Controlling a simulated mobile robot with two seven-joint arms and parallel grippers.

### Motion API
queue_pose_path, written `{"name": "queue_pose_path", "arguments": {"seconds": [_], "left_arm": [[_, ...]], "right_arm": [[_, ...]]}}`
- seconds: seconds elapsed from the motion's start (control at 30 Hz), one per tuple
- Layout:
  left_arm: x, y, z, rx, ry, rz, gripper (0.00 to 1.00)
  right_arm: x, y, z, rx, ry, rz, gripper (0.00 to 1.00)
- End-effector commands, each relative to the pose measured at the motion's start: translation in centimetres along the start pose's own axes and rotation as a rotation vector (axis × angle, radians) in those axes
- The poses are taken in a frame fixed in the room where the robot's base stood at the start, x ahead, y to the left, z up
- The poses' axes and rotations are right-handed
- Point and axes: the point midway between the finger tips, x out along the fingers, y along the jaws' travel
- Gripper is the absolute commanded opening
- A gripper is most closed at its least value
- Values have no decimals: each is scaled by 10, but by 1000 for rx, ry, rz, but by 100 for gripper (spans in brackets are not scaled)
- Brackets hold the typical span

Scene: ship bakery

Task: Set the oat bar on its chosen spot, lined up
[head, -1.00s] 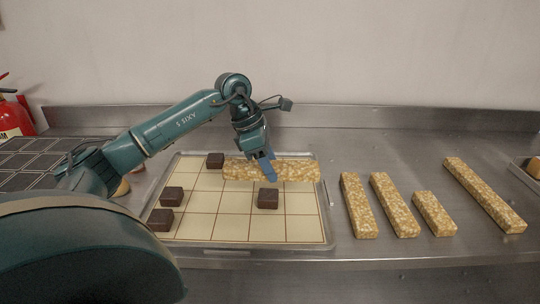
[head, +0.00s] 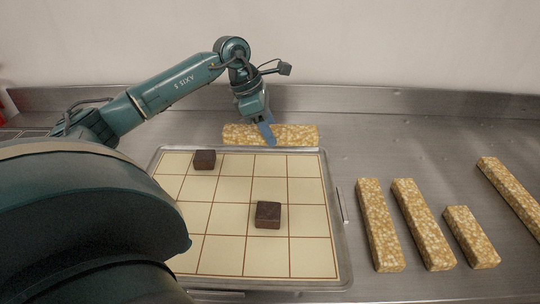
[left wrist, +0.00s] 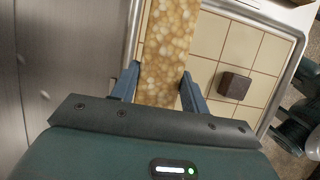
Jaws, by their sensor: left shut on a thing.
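The oat bar (head: 295,134) is long, pale gold and grainy. In the head view it lies crosswise in the picture, just above the back rim of the gridded tray (head: 342,230). My left gripper (head: 267,132) is shut on the oat bar. In the left wrist view the bar (left wrist: 172,40) runs between the two blue fingers and over the cream grid. Its height above the tray is hard to tell. The tray holds a dark brown block (head: 204,160) in the back row and another (head: 267,215) nearer the middle. My arm hides the tray's left front part. My right gripper is not in view.
Several similar bars lie on the steel counter to the right of the tray, such as the nearest one (head: 380,225), a short one (head: 470,237) and a long one (head: 512,190). The counter's raised back edge (head: 400,102) runs behind. The tray's right column is clear.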

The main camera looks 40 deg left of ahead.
Motion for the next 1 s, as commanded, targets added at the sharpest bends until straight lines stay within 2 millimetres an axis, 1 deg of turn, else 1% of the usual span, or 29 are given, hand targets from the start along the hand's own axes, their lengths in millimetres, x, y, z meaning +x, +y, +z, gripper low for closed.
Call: {"name": "queue_pose_path", "arguments": {"seconds": [0.03,0.13,0.2,0.37,0.6,0.93,0.97,1.0], "left_arm": [[11,-1,-5,-2,3,-5,17],[27,-1,-12,-1,2,-3,17],[35,0,-15,-1,1,-2,17],[45,0,-19,-1,0,-1,17],[74,0,-31,-1,0,-1,17],[78,0,-32,1,0,1,17],[77,0,-32,0,0,0,48],[77,0,-32,0,0,0,51]], "right_arm": [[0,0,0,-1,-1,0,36],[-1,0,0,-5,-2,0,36],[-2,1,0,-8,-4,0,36],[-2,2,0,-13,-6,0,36],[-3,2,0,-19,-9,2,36],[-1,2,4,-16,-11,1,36],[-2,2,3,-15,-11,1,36],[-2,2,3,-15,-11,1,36]]}}
